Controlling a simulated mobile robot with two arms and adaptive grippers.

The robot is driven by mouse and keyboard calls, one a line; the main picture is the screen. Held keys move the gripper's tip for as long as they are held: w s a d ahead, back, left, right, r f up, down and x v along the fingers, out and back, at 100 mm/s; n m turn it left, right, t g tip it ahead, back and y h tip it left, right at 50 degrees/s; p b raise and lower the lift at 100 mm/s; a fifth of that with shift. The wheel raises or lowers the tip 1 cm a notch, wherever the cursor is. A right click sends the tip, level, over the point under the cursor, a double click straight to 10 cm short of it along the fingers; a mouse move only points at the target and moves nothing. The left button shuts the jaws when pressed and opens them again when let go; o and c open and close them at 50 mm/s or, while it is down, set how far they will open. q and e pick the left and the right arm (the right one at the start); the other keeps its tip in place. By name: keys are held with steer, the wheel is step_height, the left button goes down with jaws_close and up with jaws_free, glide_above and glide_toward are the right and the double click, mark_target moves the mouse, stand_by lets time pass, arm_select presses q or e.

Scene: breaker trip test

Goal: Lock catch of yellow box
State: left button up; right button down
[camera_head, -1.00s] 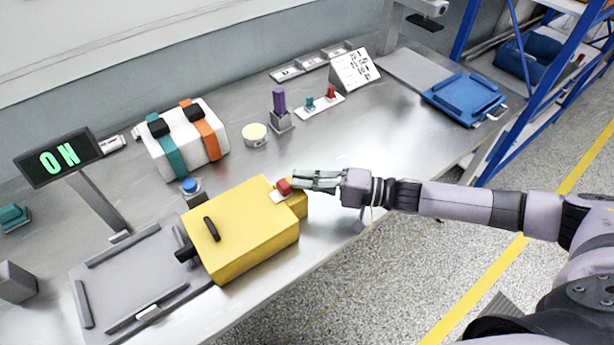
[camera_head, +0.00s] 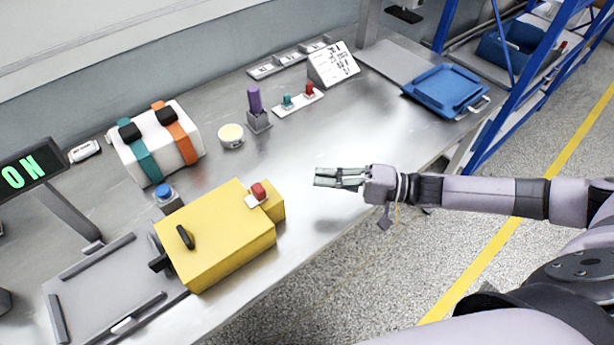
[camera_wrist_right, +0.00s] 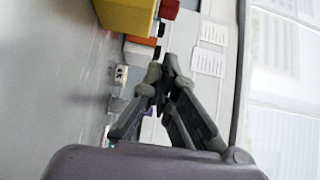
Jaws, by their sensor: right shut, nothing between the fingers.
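The yellow box (camera_head: 218,240) sits on the metal table, with a black handle (camera_head: 185,237) on its top. A red catch (camera_head: 259,191) with a pale base is at its far right end, on a small yellow block. A black part sticks out of the box's left side. My right gripper (camera_head: 316,176) is shut and empty, to the right of the box and apart from it. In the right wrist view the fingertips (camera_wrist_right: 163,75) are together, and the yellow box (camera_wrist_right: 125,14) shows at the top. My left gripper is not in view.
A blue button (camera_head: 164,190) stands behind the box. A white case (camera_head: 186,158) with teal and orange straps is farther back. A grey tray (camera_head: 85,300) lies to the left. The table right of the box is clear up to a blue tray (camera_head: 446,90).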

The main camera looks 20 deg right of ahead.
steer(key=v, duration=0.2)
steer(key=shift+d+f, duration=0.15)
steer(key=shift+d, duration=0.25)
steer(key=shift+s+d, duration=0.15)
steer(key=shift+d, duration=0.05)
steer(key=shift+s, duration=0.1)
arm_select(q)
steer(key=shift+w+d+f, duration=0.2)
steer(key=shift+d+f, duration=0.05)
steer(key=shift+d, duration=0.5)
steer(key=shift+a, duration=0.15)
